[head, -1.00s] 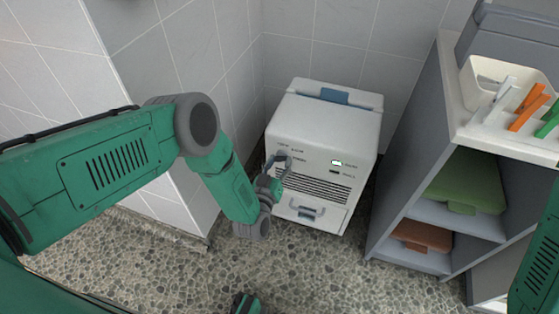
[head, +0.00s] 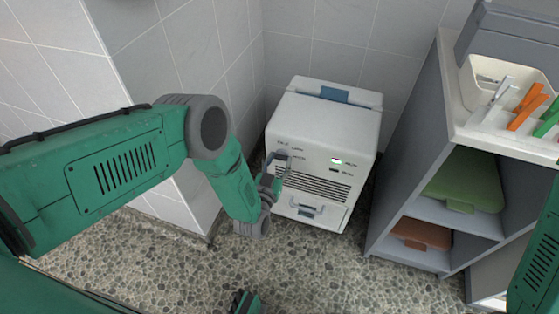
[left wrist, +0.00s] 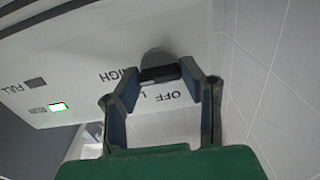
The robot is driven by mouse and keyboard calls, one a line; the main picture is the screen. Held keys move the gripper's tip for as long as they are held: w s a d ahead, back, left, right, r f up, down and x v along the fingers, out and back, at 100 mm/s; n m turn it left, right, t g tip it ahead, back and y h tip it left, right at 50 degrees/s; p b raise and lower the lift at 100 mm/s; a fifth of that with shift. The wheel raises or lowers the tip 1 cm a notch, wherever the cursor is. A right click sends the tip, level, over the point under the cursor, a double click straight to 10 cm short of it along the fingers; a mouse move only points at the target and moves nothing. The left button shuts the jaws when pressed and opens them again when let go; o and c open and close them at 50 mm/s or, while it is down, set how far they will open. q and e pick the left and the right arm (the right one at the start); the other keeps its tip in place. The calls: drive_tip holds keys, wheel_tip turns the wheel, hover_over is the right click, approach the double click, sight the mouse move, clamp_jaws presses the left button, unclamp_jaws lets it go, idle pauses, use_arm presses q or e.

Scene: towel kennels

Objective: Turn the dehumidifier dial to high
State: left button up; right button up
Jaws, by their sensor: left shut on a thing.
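The white dehumidifier (head: 325,115) stands against the tiled wall in the head view, its front facing me. Its dial is at the upper left of the front, mostly hidden by my left gripper (head: 280,160). In the left wrist view the grey dial (left wrist: 157,57) has a dark grip bar (left wrist: 160,73), with labels upside down: HIGH to its left, OFF below, another partly covered. The left gripper (left wrist: 163,72) is shut on the dial, one finger at each end of the bar. Which label the dial points at I cannot tell. My right gripper is not clearly seen.
A grey shelf unit (head: 411,140) stands right of the dehumidifier, with a green folded item (head: 465,182) and a brown one (head: 422,235). A white bin (head: 480,72) and colored clips sit on top. Pebbled floor is free in front.

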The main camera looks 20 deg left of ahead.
use_arm(q)
drive_tip(key=o, duration=1.1)
drive_tip(key=shift+s+d+f, duration=0.1)
drive_tip(key=shift+s+f, duration=0.15)
drive_tip(key=shift+f, duration=0.1)
drive_tip(key=shift+o, duration=0.2)
drive_tip(key=shift+w+r, duration=0.1)
drive_tip(key=shift+r, duration=0.05)
drive_tip(key=s, duration=1.2)
drive_tip(key=shift+a, duration=0.25)
